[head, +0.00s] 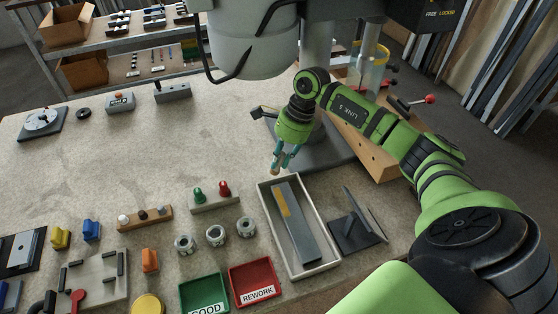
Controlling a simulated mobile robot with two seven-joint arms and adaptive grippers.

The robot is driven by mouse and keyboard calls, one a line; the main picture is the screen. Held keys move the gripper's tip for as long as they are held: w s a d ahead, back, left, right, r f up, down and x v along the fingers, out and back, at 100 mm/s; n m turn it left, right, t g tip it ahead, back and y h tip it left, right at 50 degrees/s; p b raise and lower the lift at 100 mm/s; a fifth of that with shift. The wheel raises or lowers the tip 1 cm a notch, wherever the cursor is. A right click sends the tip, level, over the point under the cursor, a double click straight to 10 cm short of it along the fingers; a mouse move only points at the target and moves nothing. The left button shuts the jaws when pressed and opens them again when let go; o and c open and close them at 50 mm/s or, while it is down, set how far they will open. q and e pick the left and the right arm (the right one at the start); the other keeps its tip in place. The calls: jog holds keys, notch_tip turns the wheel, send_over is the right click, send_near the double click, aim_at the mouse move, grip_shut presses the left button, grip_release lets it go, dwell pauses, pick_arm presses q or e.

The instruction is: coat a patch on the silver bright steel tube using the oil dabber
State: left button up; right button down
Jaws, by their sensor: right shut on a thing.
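My right gripper (283,157) is above the bench, just beyond the far end of a pale tray (268,208). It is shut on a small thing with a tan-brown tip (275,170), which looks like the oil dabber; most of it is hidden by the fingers. A long grey metal bar (301,228) lies in the tray and looks like the silver bright steel tube. A yellow-orange strip (281,200) shows along its far left part; I cannot tell what it is. The dabber tip appears apart from the bar. My left gripper is not in view.
A stand with green (198,194) and red (224,189) pieces is left of the tray. Several metal rings (215,235) lie nearby. Green (204,293) and red (252,282) bins are in front. A dark upright plate stand (355,226) is right of the tray. The bench's left middle is clear.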

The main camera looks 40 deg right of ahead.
jog(key=shift+r, duration=0.85)
jog(key=shift+r+p, duration=0.2)
jog(key=shift+p, duration=0.1)
